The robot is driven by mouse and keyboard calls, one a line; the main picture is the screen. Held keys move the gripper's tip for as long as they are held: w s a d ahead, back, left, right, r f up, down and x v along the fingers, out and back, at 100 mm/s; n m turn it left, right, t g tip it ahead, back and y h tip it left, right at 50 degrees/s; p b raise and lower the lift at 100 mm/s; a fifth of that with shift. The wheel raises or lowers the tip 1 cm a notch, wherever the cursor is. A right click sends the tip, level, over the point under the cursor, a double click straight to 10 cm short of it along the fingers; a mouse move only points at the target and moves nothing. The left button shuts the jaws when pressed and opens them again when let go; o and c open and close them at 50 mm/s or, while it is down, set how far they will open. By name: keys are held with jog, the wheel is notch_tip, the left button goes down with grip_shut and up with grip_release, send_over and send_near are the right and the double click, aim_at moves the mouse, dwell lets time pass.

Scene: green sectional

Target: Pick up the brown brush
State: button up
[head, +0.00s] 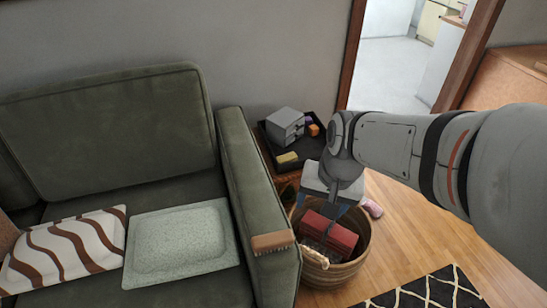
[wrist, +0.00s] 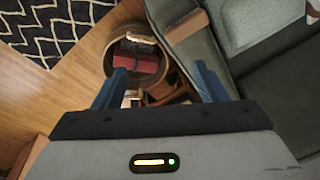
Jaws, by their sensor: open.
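The brown brush (head: 272,242) lies on top of the green sofa's armrest (head: 236,165), close to its front end. In the wrist view the brush (wrist: 187,25) lies at the top, just right of centre, beyond my right finger. My gripper (head: 322,207) is open and empty, above the basket and to the right of the brush, apart from it. In the wrist view the gripper's two blue fingers (wrist: 160,72) are spread wide with nothing between them but the background below.
A round woven basket (head: 349,270) holding a red item (head: 328,232) stands on the floor beside the armrest. A dark side table (head: 309,146) with a grey drawer box (head: 285,126) is behind it. Cushions lie on the sofa. A patterned rug (head: 432,291) is at front right.

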jog(key=w+a+f+m+g+y+b, duration=0.1)
jog(key=w+a+f+m+b, duration=0.15)
jog(key=f, duration=0.35)
jog(key=w+a+f+m+g+y+b, duration=0.1)
jog(key=w+f+m, duration=0.2)
jog(key=f, duration=0.2)
jog(key=m+y+b, duration=0.1)
jog(key=m+b, duration=0.1)
jog(key=m, duration=0.5)
send_over(275, 236)
jog(key=d, duration=0.3)
jog(key=shift+g, duration=0.3)
jog(key=f, duration=1.1)
jog(key=shift+s+a+f, duration=0.15)
jog(key=shift+a, duration=0.1)
jog(key=x, duration=0.2)
jog(key=b+x, duration=0.1)
jog(key=x, duration=0.2)
jog(key=b+x, duration=0.1)
jog(key=x, duration=0.2)
jog(key=shift+w+a+f, duration=0.1)
jog(key=shift+w+a, duration=0.05)
jog(key=shift+w, duration=0.3)
jog(key=shift+c, duration=0.5)
jog(key=c, duration=1)
notch_tip(275, 236, up, 10)
jog(key=p, duration=0.2)
jog(key=shift+p, duration=0.4)
